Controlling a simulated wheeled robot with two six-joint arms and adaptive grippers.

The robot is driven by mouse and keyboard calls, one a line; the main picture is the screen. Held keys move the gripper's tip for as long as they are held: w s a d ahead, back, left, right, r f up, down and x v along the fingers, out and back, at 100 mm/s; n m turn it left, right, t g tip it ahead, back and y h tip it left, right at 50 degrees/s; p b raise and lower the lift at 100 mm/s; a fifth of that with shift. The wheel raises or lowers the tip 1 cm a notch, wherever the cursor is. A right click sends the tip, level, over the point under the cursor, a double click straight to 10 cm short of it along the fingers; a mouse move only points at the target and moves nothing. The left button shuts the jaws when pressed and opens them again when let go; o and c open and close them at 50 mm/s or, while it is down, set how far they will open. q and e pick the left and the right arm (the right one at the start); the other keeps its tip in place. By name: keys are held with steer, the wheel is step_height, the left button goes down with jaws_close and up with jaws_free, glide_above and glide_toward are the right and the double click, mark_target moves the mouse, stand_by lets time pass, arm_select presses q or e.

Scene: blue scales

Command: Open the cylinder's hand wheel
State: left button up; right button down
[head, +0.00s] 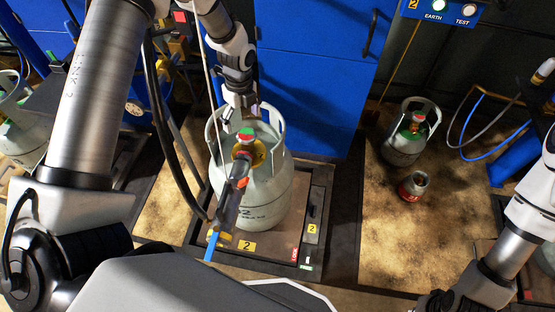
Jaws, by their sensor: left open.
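The grey gas cylinder (268,195) stands upright on the scale platform (200,232) in the middle of the head view. Its hand wheel (246,133), green with some red, sits on top of the brass valve, inside the collar. My left gripper (236,117) is open, pointing down just behind the hand wheel in the picture. Whether its fingers touch the wheel cannot be told. A dark filling connector (232,197) with a blue hose is at the front of the valve and hides part of the cylinder.
A blue cabinet (315,85) stands close behind the cylinder. A smaller grey cylinder (403,150) and a small red canister (411,187) stand on the floor to the right. A black hose hangs left of the scale. Another cylinder (22,135) is at the far left.

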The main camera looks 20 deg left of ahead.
mark_target(246, 134)
arm_select(q)
steer(key=shift+w+a+f+t+b, duration=0.15)
steer(key=shift+w+f+t+b, duration=0.15)
steer(key=shift+w+f+b, duration=0.5)
steer(key=shift+w+a, duration=0.2)
steer(key=shift+w+f, duration=0.1)
step_height(246, 134, down, 7)
steer(key=shift+b, duration=0.5)
steer(key=c, duration=1.1)
arm_select(e)
step_height(246, 134, down, 5)
steer(key=shift+w+a, duration=0.15)
